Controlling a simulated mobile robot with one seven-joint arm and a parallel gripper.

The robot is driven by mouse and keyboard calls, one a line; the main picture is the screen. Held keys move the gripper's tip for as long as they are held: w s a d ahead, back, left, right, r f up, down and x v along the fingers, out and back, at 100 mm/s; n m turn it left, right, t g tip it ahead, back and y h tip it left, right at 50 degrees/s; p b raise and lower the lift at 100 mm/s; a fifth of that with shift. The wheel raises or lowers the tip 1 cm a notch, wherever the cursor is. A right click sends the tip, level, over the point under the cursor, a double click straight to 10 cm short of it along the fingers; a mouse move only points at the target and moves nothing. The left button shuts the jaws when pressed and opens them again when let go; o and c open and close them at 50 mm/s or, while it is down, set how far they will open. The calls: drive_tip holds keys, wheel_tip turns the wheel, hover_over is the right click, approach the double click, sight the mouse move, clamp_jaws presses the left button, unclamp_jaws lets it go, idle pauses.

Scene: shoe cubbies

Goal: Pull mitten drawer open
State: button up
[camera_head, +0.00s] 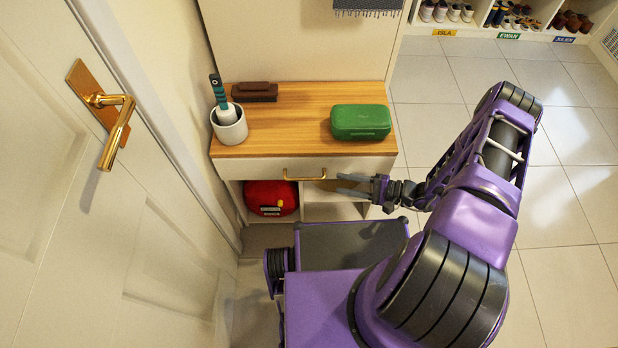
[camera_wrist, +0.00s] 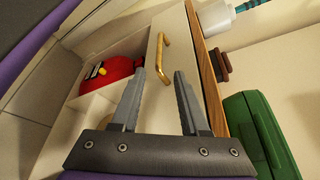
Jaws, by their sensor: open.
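The drawer (camera_head: 250,168) is the white front just under the wooden top of a small cabinet, and it looks shut. Its brass bar handle (camera_head: 304,177) sits at the middle of the front. My gripper (camera_head: 343,184) is open and empty, to the right of the handle and in front of the cabinet. In the wrist view the drawer front (camera_wrist: 165,105) stands turned on its side. The handle (camera_wrist: 162,58) shows there beyond the fingertips of my gripper (camera_wrist: 160,75), apart from them. The drawer's inside is hidden.
On the wooden top (camera_head: 280,125) stand a white cup (camera_head: 229,126) with a brush, a dark brush (camera_head: 254,92) and a green box (camera_head: 360,121). A red item (camera_head: 271,198) lies in the cubby below. A door (camera_head: 80,200) is at left; tiled floor (camera_head: 560,200) is clear at right.

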sight(315, 179)
drive_tip(key=x, duration=1.1)
drive_tip(key=shift+w+a+f+b, duration=0.1)
drive_tip(key=shift+w+a+b, duration=0.05)
drive_tip(key=shift+a+b, duration=0.2)
drive_tip(key=shift+d, duration=0.1)
drive_tip(key=shift+c, duration=0.3)
clamp_jaws()
idle(0.4)
